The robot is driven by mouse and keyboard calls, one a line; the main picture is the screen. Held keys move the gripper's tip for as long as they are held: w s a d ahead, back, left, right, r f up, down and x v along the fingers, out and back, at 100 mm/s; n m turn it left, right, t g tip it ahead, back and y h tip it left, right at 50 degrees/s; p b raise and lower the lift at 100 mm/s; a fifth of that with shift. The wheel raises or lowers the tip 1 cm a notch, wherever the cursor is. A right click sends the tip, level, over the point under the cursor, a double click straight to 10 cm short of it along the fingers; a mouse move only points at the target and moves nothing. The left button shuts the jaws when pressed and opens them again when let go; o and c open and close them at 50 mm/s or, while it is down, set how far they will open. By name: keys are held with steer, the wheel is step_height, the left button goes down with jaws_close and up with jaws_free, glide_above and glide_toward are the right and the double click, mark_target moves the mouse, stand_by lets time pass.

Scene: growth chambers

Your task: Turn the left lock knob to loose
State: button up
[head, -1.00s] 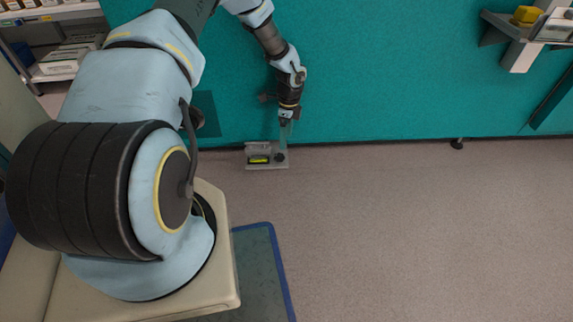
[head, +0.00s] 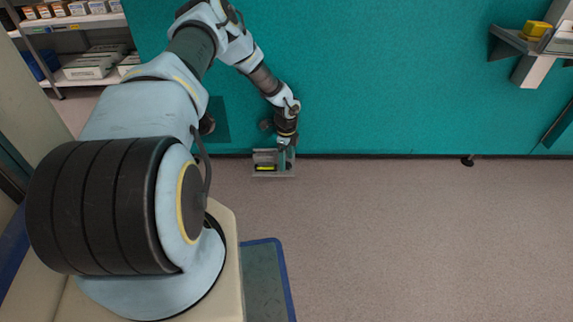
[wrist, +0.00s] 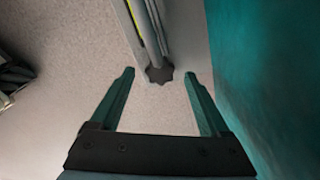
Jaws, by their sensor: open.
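A dark lobed knob (wrist: 159,74) is in the wrist view, at the end of a grey bar (wrist: 148,28). My gripper (wrist: 160,77) is open, with one teal finger on each side of the knob and visible gaps between. I cannot tell whether the fingertips are level with the knob in depth. In the head view, my gripper (head: 287,150) is at a small grey fixture (head: 265,155) with a yellow strip, low by the teal wall. The gripper partly hides the fixture there. No loose or tight marking is readable.
The teal wall (head: 380,80) stands close behind the fixture and to the right in the wrist view. A shelf with boxes (head: 85,68) is at the far left. A bracket with a yellow object (head: 536,29) is at the upper right. The floor (head: 400,230) to the right is clear.

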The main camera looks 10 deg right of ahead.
steer(key=shift+f, duration=0.7)
jaws_close()
